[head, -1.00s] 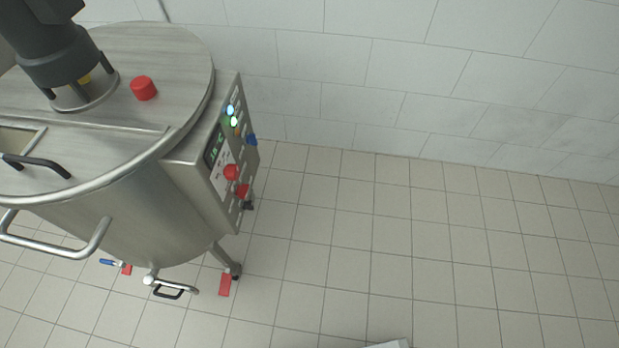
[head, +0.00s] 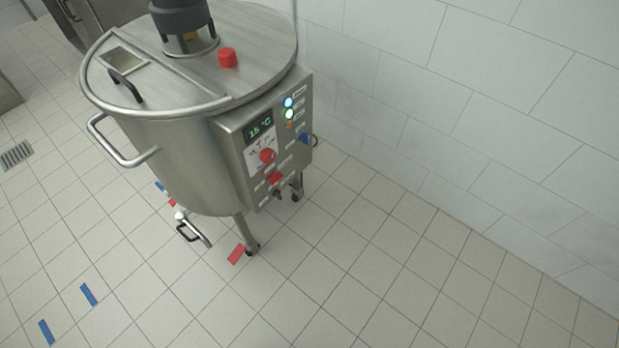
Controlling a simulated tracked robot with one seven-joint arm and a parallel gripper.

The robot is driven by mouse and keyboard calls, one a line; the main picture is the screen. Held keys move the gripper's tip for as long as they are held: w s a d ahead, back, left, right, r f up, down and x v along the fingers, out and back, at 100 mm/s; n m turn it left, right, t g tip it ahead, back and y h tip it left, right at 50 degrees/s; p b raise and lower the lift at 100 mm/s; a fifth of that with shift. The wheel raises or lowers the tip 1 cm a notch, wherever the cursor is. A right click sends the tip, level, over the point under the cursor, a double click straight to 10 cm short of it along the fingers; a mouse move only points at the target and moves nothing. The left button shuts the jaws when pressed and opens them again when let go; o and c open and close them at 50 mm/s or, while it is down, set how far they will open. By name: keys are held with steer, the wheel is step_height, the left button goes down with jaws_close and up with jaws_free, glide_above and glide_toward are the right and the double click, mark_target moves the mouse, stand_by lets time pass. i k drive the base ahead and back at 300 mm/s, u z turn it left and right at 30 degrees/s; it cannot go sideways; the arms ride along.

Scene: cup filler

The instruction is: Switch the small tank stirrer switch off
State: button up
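The small steel tank (head: 190,150) stands on legs in the upper left of the head view. Its control panel (head: 238,150) faces me and carries a display (head: 260,128) reading about 15 °C. Two lit lamps, one blue-white (head: 288,102) and one green (head: 289,114), glow at its upper right. Below them are a blue knob (head: 304,138), a red round knob (head: 267,155), a red switch (head: 275,178) and a small dark knob (head: 277,194). The labels are too small to read, so I cannot tell which is the stirrer switch. My gripper is not in view.
A white tiled wall (head: 450,110) runs behind the tank to the right. The tiled floor (head: 390,270) right of the tank is clear. Red tape (head: 236,254) and blue tape (head: 89,294) mark the floor. A tap (head: 192,229) sticks out low in front.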

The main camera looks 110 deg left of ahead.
mark_target(277, 192)
steer(key=u, duration=1)
steer(key=i, duration=0.2)
steer(key=u, duration=3.25)
steer(key=i, duration=1.05)
steer(key=z, duration=0.65)
